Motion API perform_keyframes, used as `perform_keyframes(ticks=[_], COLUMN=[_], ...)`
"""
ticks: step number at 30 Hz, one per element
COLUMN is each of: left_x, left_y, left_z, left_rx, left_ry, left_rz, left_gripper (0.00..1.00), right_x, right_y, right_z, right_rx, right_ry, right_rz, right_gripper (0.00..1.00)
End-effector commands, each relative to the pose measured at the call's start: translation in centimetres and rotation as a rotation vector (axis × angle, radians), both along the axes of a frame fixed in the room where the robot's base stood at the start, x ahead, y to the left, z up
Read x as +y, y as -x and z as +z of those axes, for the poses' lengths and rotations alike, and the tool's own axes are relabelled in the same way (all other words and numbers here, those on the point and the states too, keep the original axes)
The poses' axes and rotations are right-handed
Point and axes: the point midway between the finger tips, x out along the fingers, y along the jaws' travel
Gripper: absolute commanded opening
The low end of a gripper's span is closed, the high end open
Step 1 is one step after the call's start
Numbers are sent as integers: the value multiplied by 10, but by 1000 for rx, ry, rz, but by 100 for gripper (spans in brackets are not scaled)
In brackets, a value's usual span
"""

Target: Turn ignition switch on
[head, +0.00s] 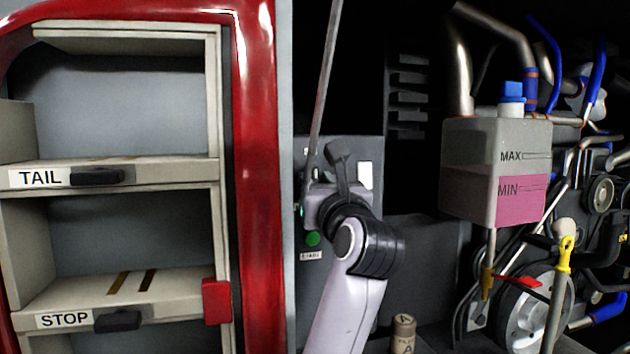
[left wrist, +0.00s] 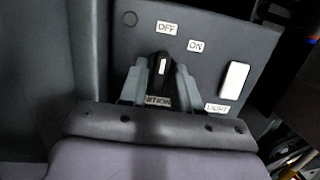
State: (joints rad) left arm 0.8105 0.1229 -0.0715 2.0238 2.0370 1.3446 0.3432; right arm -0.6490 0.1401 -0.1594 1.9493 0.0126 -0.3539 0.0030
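The ignition switch (left wrist: 161,70) is a black knob with a white mark, on a grey panel (left wrist: 135,42) in the left wrist view. Its mark points up, roughly toward the OFF label (left wrist: 167,28); the ON label (left wrist: 195,46) is to the right. My left gripper (left wrist: 161,82) has one finger on each side of the knob, close against it, and looks shut on it. A label below the knob is partly covered. In the head view my left gripper (head: 338,190) is in front of the panel (head: 370,150) and hides the knob. My right gripper is not in view.
A light switch (left wrist: 234,80) is right of the knob. A green button (head: 313,239) is low on the panel. A red-framed shelf unit (head: 255,150) stands left. A coolant tank (head: 480,150) and engine parts are right. A small cylinder (head: 403,333) stands below.

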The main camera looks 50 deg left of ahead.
Motion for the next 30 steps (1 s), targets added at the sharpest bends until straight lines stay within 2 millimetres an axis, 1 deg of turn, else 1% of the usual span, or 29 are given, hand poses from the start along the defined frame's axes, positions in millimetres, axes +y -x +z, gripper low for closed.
perform_keyframes(ticks=[1, 2, 10, 30], left_x=[1, 1, 1, 1], left_y=[0, 0, 0, 1], left_z=[0, 0, 1, 3], left_rx=[-1, -1, 11, 232], left_ry=[-1, -1, -6, -121], left_rz=[1, 1, 1, 2], left_gripper=[2, 0, 0, 0], right_x=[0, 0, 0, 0], right_y=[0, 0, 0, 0], right_z=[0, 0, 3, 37], right_rx=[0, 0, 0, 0], right_ry=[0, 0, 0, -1], right_rz=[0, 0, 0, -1], right_gripper=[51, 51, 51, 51])
